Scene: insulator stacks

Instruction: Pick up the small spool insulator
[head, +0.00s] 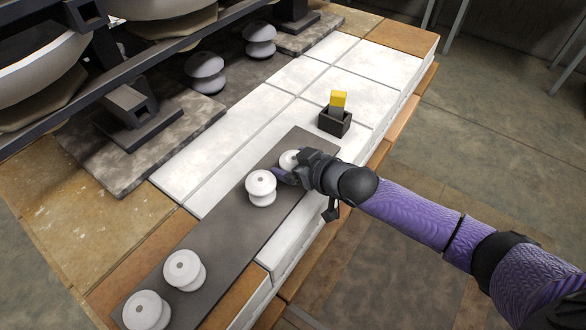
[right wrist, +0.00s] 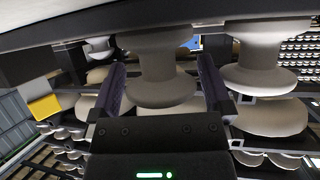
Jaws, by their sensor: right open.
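Several white spool insulators stand upright in a row on a dark grey strip (head: 220,228). The one at the far end (head: 289,158) is partly hidden by my right gripper (head: 285,174). In the right wrist view, that spool (right wrist: 160,75) is between the two open fingers, and I cannot tell whether either touches it. A neighbouring spool (head: 261,187) stands just left of the gripper; it shows outside the right-hand finger in the wrist view (right wrist: 265,70). Two more spools, (head: 184,268) and (head: 146,311), stand at the near end. My left gripper is out of view.
A dark holder (head: 334,123) with a yellow-topped piece (head: 338,99) stands beyond the gripper. Grey insulators (head: 205,72) and (head: 260,39) stand at the back, near a dark rack. The white tiled bench top (head: 240,120) behind the strip is clear.

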